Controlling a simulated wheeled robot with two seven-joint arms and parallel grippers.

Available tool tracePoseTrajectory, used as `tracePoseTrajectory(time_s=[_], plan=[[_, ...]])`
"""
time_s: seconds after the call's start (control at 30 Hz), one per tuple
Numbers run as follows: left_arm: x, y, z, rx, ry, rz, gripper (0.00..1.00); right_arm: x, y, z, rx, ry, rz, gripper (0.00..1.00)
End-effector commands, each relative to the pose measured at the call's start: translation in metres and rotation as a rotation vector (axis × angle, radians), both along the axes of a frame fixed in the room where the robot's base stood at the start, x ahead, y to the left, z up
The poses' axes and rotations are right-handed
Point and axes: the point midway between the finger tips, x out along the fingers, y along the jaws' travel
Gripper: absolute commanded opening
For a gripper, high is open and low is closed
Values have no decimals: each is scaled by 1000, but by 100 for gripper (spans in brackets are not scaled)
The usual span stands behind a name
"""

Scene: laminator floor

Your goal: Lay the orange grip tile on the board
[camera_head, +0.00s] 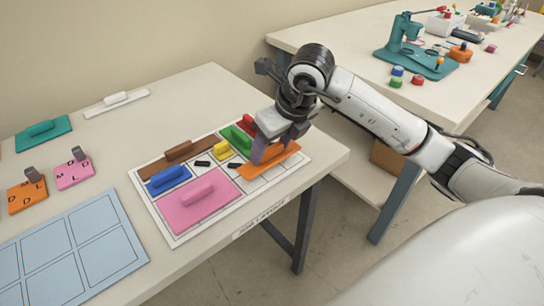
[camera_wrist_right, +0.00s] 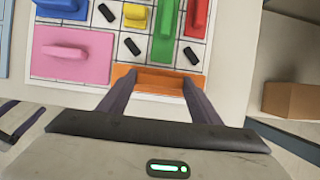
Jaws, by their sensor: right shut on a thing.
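The orange grip tile (camera_head: 282,163) is at the right part of the white gridded board (camera_head: 178,238). My right gripper (camera_head: 272,148) is over it, with its fingers down at the tile. In the right wrist view the orange tile (camera_wrist_right: 150,80) lies between the two fingertips (camera_wrist_right: 150,88), which are shut on its grip. The tile looks to be on or just above the board; I cannot tell which. The board also holds a pink tile (camera_head: 198,206), a blue tile (camera_head: 168,180), a brown tile (camera_head: 178,150), a yellow tile (camera_head: 221,152) and a green tile (camera_head: 232,134).
A light blue panel (camera_head: 60,252) lies at the front left of the table. Orange (camera_head: 26,196) and pink (camera_head: 74,173) lettered tiles and a teal tile (camera_head: 43,132) lie behind it. A second table (camera_head: 350,35) with a teal press (camera_head: 412,55) stands at the back right.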

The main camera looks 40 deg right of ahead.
Motion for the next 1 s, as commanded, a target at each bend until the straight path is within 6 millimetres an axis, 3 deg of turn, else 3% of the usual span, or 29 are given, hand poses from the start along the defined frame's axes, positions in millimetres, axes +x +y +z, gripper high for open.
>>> tracePoseTrajectory(time_s=[0.2, 0.53, 0.57, 0.63, 1.0], plan=[[0, 0, 0, 0, 0, 0, 77, -1, 0, -30, 1, 3, 0, 22], [0, 0, -3, 0, -1, 0, 77, 0, 0, -35, 0, 1, 1, 22], [0, 0, -1, 0, -1, 0, 77, 0, 0, -34, 0, 1, 1, 63], [0, 0, -1, 0, -1, 0, 77, 0, 0, -34, -1, 2, 1, 75], [0, 0, 2, 0, -2, 0, 77, -1, 0, -30, 0, 0, 1, 77]])
